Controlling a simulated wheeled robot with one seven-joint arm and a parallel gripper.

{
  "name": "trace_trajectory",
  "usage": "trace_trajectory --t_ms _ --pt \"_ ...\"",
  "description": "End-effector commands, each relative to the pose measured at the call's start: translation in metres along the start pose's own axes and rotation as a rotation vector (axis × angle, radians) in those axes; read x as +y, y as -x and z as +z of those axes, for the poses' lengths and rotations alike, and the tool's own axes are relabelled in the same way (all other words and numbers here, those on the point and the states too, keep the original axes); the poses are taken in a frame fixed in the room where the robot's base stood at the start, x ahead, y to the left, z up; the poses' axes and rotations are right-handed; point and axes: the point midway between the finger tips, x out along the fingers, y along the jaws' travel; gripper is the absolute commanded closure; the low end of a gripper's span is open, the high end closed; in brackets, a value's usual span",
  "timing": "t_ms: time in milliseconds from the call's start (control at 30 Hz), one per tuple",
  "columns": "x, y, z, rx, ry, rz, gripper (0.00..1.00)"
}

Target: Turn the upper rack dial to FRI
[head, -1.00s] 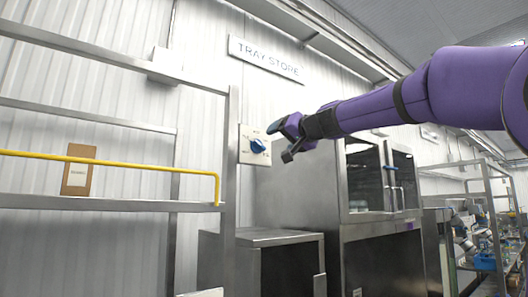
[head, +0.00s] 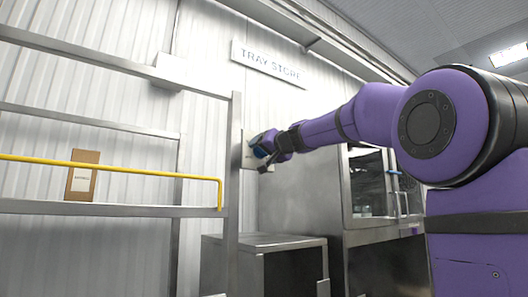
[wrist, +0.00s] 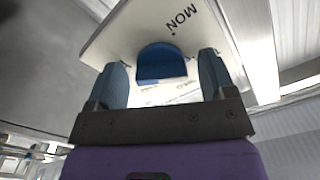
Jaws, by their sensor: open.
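The dial plate (head: 246,152) is a pale panel on the rack's upright post, mostly covered by my gripper (head: 263,150) in the head view. In the wrist view the plate (wrist: 130,30) shows a "MON" mark at its upper right; other marks near the dial are partly hidden and unreadable. The blue dial knob (wrist: 162,63) stands between my two blue-grey fingers. The fingers are open, one on each side of the knob, with a visible gap to it on both sides. I cannot tell which day the dial points to.
The metal rack (head: 233,200) with a yellow rail (head: 120,168) stands to the left, with a brown card (head: 82,176) behind the rail. A steel cabinet (head: 265,243) stands below the dial, and a larger glass-doored unit (head: 370,185) to the right.

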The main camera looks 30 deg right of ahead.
Motion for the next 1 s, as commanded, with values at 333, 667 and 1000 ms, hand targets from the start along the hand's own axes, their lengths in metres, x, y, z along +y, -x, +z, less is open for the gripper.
trace_trajectory --t_ms 333,667,1000 --pt "0.0000 0.0003 0.0000 0.000 0.000 0.000 0.65" --pt "0.0000 0.0004 0.0000 0.000 -0.024 0.000 0.73" --pt "-0.0002 0.0004 0.0000 0.000 -0.217 0.000 0.73"
